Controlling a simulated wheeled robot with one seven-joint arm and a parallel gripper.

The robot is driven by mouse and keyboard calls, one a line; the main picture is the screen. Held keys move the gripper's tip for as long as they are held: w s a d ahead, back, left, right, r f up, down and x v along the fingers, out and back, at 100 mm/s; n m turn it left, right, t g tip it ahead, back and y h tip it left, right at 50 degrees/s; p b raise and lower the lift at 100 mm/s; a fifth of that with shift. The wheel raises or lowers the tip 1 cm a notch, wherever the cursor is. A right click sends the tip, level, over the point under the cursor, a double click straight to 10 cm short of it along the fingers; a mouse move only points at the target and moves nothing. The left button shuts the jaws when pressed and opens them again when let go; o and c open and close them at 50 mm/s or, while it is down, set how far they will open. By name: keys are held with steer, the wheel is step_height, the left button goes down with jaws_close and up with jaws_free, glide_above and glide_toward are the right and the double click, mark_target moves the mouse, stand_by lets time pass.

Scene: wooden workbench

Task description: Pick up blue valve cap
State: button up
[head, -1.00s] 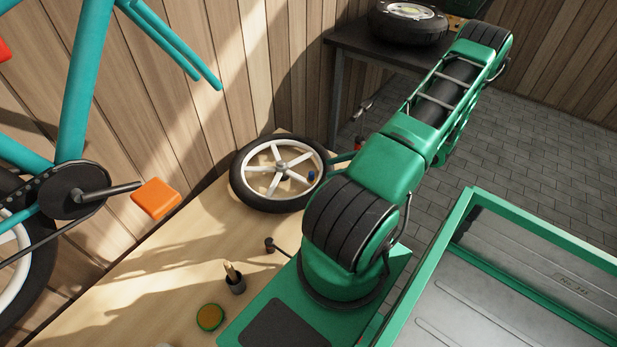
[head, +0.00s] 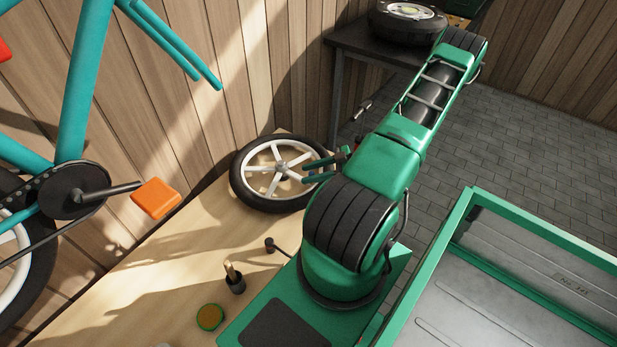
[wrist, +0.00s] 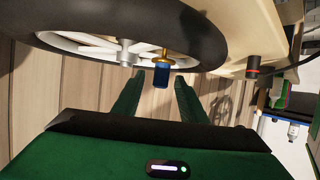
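The blue valve cap (wrist: 162,76) sits on a brass valve stem (wrist: 162,54) at the wheel's rim in the wrist view. The wheel (head: 247,196) has white spokes and a black tyre and lies on the bench in the head view. My gripper (head: 304,171) is open, its fingers reaching over the wheel's right side. In the wrist view my gripper (wrist: 159,80) has one finger on each side of the cap, with a gap on both sides. I cannot tell whether the cap is fully between the tips. I cannot make out the cap in the head view.
The wooden bench (head: 190,255) holds a small dark cup with a brass piece (head: 235,280), a round green-and-orange tin (head: 210,317) and a dark knob (head: 270,243). A teal bicycle (head: 77,90) with an orange pedal (head: 156,197) stands left. A green-rimmed tray (head: 425,270) is right.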

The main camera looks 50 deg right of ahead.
steer(key=shift+c, duration=0.5)
jaws_close()
